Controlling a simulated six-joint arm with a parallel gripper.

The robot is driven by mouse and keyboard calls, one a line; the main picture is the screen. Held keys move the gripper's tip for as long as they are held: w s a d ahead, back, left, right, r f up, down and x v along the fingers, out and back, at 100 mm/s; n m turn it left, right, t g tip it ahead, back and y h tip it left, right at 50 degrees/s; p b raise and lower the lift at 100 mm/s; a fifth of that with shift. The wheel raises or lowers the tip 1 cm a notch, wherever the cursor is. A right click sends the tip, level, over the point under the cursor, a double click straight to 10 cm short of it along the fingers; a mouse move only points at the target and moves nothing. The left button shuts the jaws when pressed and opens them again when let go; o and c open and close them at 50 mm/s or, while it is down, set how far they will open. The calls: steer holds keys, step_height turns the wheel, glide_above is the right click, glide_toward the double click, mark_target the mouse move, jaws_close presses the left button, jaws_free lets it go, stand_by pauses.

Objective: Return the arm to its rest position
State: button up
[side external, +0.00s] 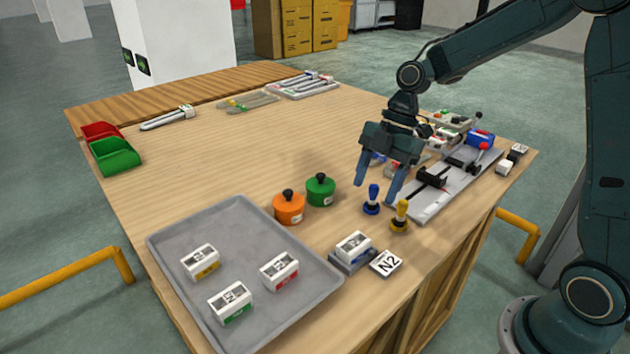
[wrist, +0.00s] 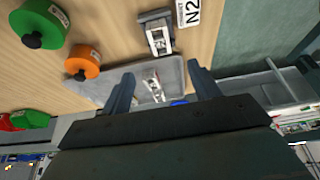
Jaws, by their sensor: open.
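My gripper (side external: 377,188) is open and empty above the right part of the wooden table (side external: 230,135). Its two fingers point down, spread apart, near a blue-handled stamp (side external: 372,200) and a yellow-handled stamp (side external: 400,216). I cannot tell the exact gap between the fingers and the blue stamp. In the wrist view both fingers of my gripper (wrist: 165,88) show with nothing gripped between them. The arm is bent over the table from the right.
A grey tray (side external: 215,233) holds several labelled boxes. Orange (side external: 288,208) and green (side external: 321,190) lidded pots stand left of the gripper. A boxed block (side external: 353,247) and an N2 card (side external: 386,263) lie in front. A grey rail fixture (side external: 450,182) is at right. The table's middle is clear.

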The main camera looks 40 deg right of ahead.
steer(key=s+r+m+t+h, duration=0.2)
steer(key=s+r+m, duration=0.3)
steer(key=s+m, duration=0.4)
steer(key=s+r+m+t+h, duration=0.2)
steer(key=s+r+m, duration=0.4)
steer(key=s+m, duration=0.3)
steer(key=shift+s+d+t, duration=0.35)
steer(key=shift+s+t, duration=0.45)
steer(key=shift+s, duration=0.3)
